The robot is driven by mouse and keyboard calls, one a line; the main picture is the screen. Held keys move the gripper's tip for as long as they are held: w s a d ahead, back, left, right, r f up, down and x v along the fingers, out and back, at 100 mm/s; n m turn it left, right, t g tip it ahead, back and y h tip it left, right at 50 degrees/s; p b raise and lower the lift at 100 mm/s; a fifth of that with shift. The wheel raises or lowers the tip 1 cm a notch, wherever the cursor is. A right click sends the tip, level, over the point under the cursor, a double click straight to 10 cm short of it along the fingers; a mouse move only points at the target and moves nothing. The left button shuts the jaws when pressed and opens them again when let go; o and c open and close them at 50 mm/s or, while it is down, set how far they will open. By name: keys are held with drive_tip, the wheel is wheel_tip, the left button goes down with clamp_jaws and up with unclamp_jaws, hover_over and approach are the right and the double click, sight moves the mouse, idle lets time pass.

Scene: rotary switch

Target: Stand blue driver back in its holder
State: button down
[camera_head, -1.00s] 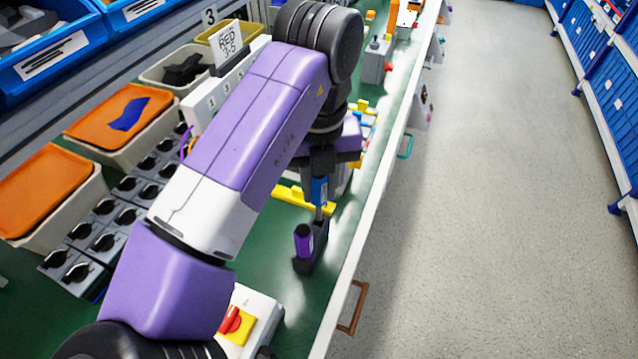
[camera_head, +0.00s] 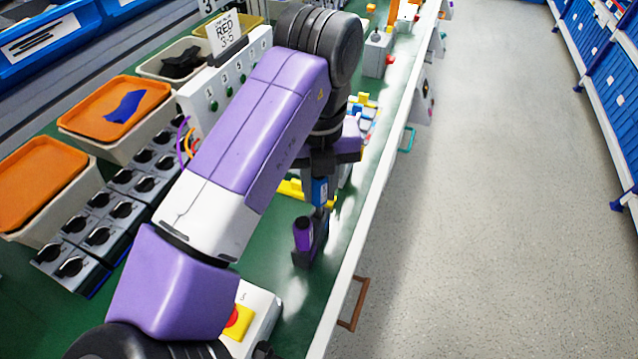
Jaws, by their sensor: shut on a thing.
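My gripper (camera_head: 320,180) points down over the green bench and is shut on the blue driver (camera_head: 320,192), whose blue handle shows between the fingers. The driver is upright. The dark holder (camera_head: 318,240) stands on the bench just below, near the front edge. A purple-handled driver (camera_head: 303,232) stands in the holder's nearer end. The blue driver's lower end meets the far end of the holder in the picture; I cannot tell whether it is inside the slot or just above it.
A box with a red and yellow switch (camera_head: 240,322) is at the front. Rotary switches (camera_head: 100,235) and trays with orange lids (camera_head: 115,105) line the left. A yellow piece (camera_head: 291,190) lies behind the gripper. The white bench edge (camera_head: 365,230) runs close on the right.

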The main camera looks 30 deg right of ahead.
sight(319, 203)
drive_tip(key=shift+f+b, duration=1.6)
drive_tip(key=shift+f, duration=0.7)
drive_tip(key=c, duration=1.1)
unclamp_jaws()
drive_tip(key=shift+r, duration=0.1)
wheel_tip(319, 203, up, 8)
drive_tip(key=shift+f+p, duration=0.1)
drive_tip(key=shift+p, duration=0.45)
